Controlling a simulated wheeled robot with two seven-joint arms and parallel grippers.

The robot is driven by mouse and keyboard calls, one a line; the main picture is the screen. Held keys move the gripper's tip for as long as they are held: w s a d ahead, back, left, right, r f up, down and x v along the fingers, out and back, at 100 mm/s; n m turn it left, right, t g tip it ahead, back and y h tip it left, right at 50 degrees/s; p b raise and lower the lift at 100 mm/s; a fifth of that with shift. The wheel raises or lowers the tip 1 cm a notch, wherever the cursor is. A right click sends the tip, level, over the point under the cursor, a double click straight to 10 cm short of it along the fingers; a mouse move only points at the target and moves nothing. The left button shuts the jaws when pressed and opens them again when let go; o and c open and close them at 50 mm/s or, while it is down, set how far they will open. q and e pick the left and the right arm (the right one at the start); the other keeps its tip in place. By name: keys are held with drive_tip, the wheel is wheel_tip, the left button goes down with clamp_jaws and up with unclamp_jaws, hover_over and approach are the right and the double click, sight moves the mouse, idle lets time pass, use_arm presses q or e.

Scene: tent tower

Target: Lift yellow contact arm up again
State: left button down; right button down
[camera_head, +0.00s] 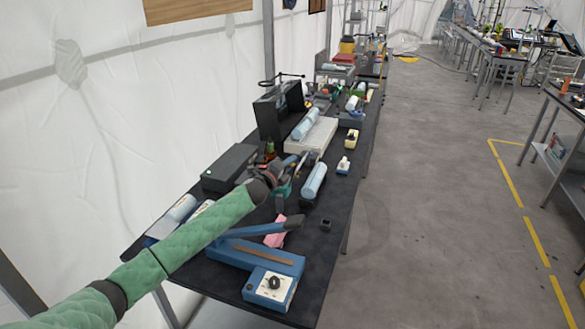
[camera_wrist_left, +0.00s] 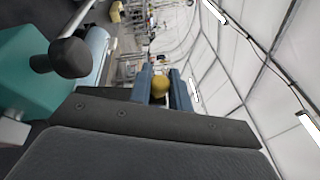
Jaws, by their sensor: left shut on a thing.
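My left gripper (camera_head: 292,168) reaches over the black table (camera_head: 318,262) from the left. In the left wrist view its two blue-grey fingers (camera_wrist_left: 162,88) are shut on a round yellow knob (camera_wrist_left: 160,86), which looks like the end of the yellow contact arm. The rest of that arm is hidden behind the gripper body. A teal device (camera_wrist_left: 25,75) with a black knob (camera_wrist_left: 70,57) is close beside the gripper in the wrist view. In the head view a teal device (camera_head: 283,188) shows partly behind my wrist. My right gripper is not in view.
A light blue roll (camera_head: 314,180) lies right of the gripper. A blue lever device (camera_head: 255,257) and a blue-and-white dial box (camera_head: 270,287) stand at the near end. A black box (camera_head: 229,167) is on the left. The floor right of the table is clear.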

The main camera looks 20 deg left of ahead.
use_arm(q)
drive_tip(key=shift+a, duration=0.15)
drive_tip(key=c, duration=1.3)
unclamp_jaws()
drive_tip(key=shift+c, duration=0.2)
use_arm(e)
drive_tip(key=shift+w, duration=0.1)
use_arm(q)
drive_tip(key=shift+f, duration=0.1)
